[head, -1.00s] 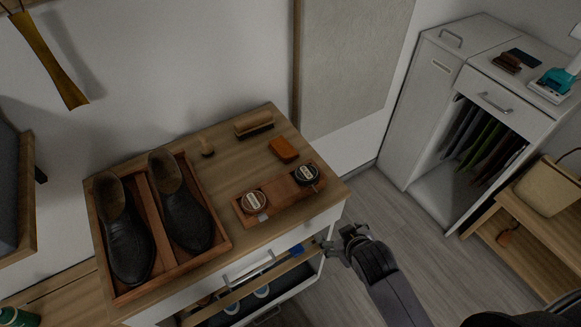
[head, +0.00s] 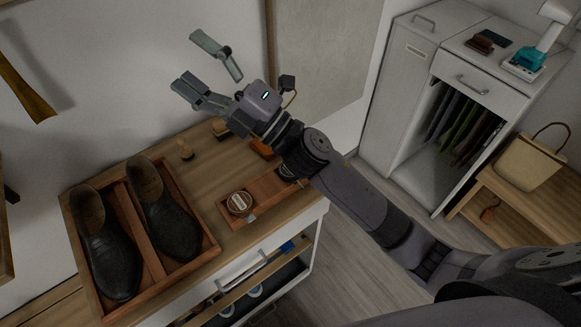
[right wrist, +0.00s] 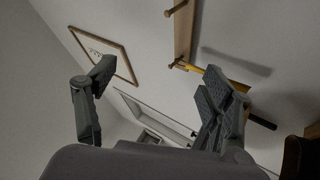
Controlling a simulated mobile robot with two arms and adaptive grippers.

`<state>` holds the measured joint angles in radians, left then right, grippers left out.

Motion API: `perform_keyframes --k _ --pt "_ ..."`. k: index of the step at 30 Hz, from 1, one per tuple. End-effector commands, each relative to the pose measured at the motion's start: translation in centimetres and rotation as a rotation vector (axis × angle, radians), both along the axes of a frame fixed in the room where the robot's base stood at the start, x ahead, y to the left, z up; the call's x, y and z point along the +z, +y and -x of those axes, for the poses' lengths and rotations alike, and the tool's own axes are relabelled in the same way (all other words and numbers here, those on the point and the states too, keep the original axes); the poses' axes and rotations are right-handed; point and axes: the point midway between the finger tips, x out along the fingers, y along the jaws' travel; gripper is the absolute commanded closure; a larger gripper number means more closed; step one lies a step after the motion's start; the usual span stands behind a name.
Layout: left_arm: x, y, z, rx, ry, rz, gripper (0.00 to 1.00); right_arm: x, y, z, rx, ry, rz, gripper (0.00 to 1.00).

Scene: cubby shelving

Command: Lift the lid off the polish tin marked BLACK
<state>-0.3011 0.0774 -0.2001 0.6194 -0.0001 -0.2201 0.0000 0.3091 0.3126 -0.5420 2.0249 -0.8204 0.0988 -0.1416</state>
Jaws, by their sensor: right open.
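Two round polish tins sit in a shallow wooden tray (head: 263,190) on the cabinet top. The brown-rimmed tin (head: 240,203) is at the tray's left end, with a pale label too small to read. The darker tin (head: 287,172) is at the right end, mostly hidden behind my right arm. My right gripper (head: 190,62) is open and empty, raised above the back of the cabinet top, beyond both tins. In the right wrist view its spread fingers (right wrist: 156,78) face the wall, with no tin between them. My left gripper is not in view.
A wooden box (head: 150,242) with two dark shoes stands left of the tray. A drawer below is pulled open (head: 250,290). A white cabinet (head: 405,100) stands to the right.

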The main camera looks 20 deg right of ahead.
Motion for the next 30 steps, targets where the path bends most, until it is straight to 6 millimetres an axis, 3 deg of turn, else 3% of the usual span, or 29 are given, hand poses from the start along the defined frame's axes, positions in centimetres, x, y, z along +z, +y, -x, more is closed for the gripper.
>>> perform_keyframes --k 2,6,9,12,16,20,24,27,30 --pt "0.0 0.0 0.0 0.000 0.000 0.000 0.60 1.0 3.3 1.7 0.109 -0.185 0.157 0.25" --pt "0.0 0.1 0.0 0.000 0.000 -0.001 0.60 -0.7 7.5 4.9 0.303 -0.467 0.457 0.25" --pt "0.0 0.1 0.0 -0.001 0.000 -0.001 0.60 -3.8 8.7 6.2 0.442 -0.633 0.696 0.25" --pt "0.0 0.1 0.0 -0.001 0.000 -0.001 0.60 -7.6 8.0 6.3 0.581 -0.761 0.951 0.25" --pt "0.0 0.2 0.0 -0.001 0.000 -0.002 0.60 -12.1 4.2 4.8 0.761 -0.856 1.305 0.25" --pt "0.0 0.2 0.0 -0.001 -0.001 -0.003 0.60 -14.6 -2.5 2.1 0.935 -0.850 1.660 0.25" --pt "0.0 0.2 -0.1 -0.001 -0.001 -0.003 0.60 -14.4 -10.0 -0.3 1.081 -0.749 1.960 0.25" --pt "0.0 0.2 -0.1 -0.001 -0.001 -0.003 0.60 -13.5 -13.7 -1.1 1.149 -0.671 2.092 0.25" --pt "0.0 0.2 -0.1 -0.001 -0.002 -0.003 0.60 -12.9 -15.7 -1.4 1.185 -0.618 2.159 0.25"
